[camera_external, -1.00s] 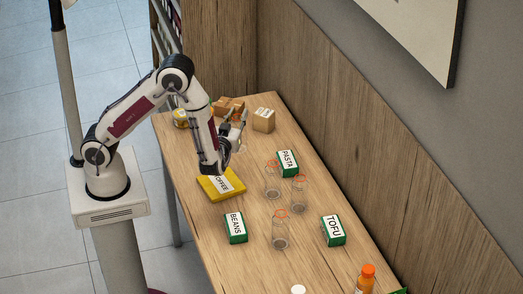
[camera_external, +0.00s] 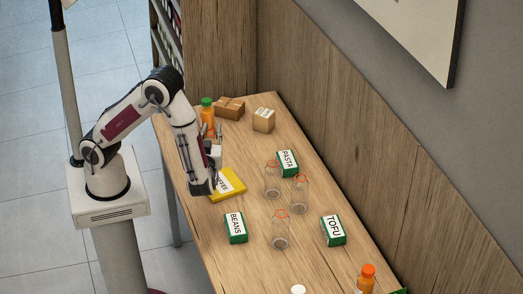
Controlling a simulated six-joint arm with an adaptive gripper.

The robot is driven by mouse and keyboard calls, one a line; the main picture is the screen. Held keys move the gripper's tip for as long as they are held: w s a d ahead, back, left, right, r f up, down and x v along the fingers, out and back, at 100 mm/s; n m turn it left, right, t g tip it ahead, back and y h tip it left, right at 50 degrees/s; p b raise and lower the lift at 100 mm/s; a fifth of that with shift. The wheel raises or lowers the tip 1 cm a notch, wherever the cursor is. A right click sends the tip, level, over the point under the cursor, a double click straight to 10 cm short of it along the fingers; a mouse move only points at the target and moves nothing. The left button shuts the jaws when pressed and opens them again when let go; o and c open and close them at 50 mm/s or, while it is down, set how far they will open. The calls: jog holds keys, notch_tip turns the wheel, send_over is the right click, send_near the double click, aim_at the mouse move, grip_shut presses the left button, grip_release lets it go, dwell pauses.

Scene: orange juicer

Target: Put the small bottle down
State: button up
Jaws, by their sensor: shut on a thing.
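My gripper (camera_external: 212,131) is low over the left side of the table, beyond the yellow coffee pack, with its fingers pointing toward the far end. It is shut on the small bottle, but the bottle's outline is too small and too covered by the fingers and wrist to make out. I cannot tell whether it touches the table. An orange bottle with a green cap (camera_external: 207,108) stands upright right at the fingertips, its lower part partly hidden by them.
The yellow coffee pack (camera_external: 230,187) lies beside my wrist. Cardboard boxes (camera_external: 229,107) (camera_external: 264,120) stand at the far end. Beans (camera_external: 236,228), pasta (camera_external: 287,163) and tofu (camera_external: 333,230) packs and clear bottles (camera_external: 280,236) stand nearer. An orange-capped bottle (camera_external: 367,278) is at the front right.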

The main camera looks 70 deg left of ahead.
jog(key=shift+f, duration=0.15)
jog(key=shift+f, duration=2.9)
jog(key=shift+f, duration=2.15)
jog(key=o, duration=0.9)
